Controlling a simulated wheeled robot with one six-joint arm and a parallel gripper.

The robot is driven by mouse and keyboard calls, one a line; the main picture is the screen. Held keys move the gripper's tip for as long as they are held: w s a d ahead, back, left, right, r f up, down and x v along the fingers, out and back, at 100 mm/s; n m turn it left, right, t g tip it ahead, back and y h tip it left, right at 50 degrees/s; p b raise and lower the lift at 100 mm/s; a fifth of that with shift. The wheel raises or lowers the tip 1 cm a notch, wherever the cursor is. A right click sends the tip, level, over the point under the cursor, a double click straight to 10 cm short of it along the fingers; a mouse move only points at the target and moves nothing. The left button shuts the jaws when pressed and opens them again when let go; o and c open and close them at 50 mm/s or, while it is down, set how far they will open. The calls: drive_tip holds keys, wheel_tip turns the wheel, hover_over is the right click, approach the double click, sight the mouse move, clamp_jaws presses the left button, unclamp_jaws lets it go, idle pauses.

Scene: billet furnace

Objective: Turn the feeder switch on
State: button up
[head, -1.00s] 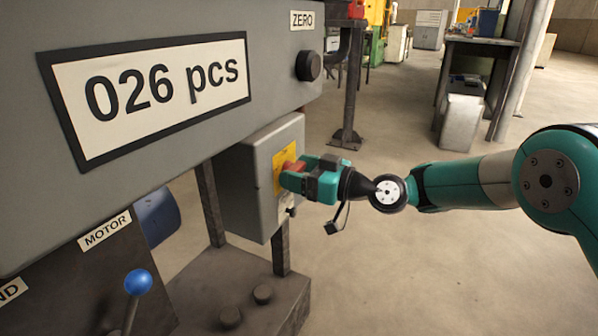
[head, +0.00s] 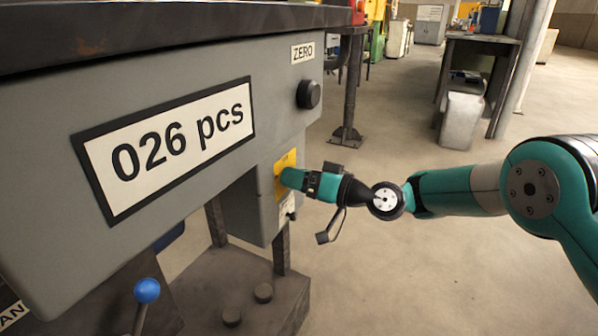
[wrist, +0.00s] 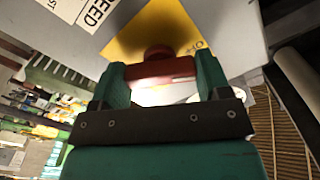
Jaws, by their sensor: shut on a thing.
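The wrist and the handle look turned relative to the plate's lettering.
The grey panel carries a "026 pcs" display (head: 165,150) and a black knob (head: 309,94) under a "ZERO" label. A lever with a blue ball (head: 147,290) stands at the lower left. Open floor (head: 400,275) lies to the right of the machine.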

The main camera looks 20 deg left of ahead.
drive_tip(key=m+p, duration=0.5)
drive_tip(key=m, duration=0.7)
idle(0.6)
drive_tip(key=o, duration=0.9)
drive_tip(key=shift+d, duration=0.1)
drive_tip(key=shift+c, duration=0.2)
drive_tip(key=shift+o, duration=0.3)
